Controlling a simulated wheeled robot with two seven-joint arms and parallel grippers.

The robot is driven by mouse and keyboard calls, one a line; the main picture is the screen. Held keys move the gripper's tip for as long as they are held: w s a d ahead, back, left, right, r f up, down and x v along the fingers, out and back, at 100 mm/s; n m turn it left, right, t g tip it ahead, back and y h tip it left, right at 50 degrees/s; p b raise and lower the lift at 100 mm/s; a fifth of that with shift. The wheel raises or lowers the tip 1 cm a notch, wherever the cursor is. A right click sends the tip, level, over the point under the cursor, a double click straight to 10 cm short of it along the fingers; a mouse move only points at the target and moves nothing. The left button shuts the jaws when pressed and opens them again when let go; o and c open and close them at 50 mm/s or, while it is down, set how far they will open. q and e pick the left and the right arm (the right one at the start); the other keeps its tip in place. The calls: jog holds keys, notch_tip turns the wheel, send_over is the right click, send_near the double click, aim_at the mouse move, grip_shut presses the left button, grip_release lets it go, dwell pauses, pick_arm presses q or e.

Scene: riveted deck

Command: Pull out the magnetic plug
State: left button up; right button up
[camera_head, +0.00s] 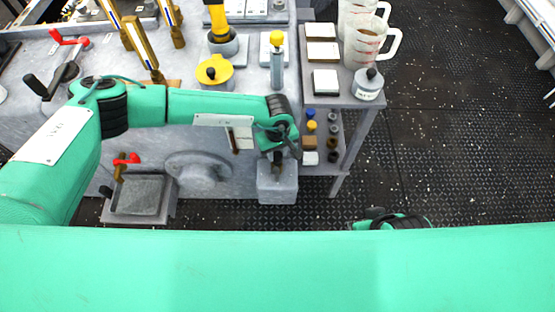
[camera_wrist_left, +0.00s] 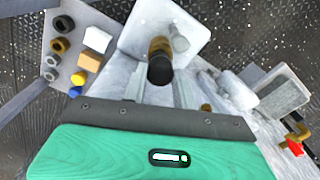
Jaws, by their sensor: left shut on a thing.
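The magnetic plug appears in the left wrist view as a dark round knob (camera_wrist_left: 160,70) with a brass body, in front of a pale grey square block (camera_wrist_left: 140,40). My left gripper (camera_head: 278,157) points down over that grey block (camera_head: 277,187), low at the front of the bench. Its two grey fingers (camera_wrist_left: 160,90) lie on either side of the knob and are shut on it. Whether the plug still sits in the block is hidden. Of my right arm only a green and black part (camera_head: 393,221) shows; its fingers are out of sight.
A shelf (camera_head: 350,95) with white boxes, measuring jugs (camera_head: 366,38) and small coloured caps stands right of the gripper. A grey tray (camera_head: 140,195) with a red-handled valve (camera_head: 127,159) is at the left. The dark deck floor (camera_head: 460,120) at the right is clear.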

pick_arm(q)
jog(key=shift+r+p, duration=1.5)
jog(key=shift+r, duration=1.75)
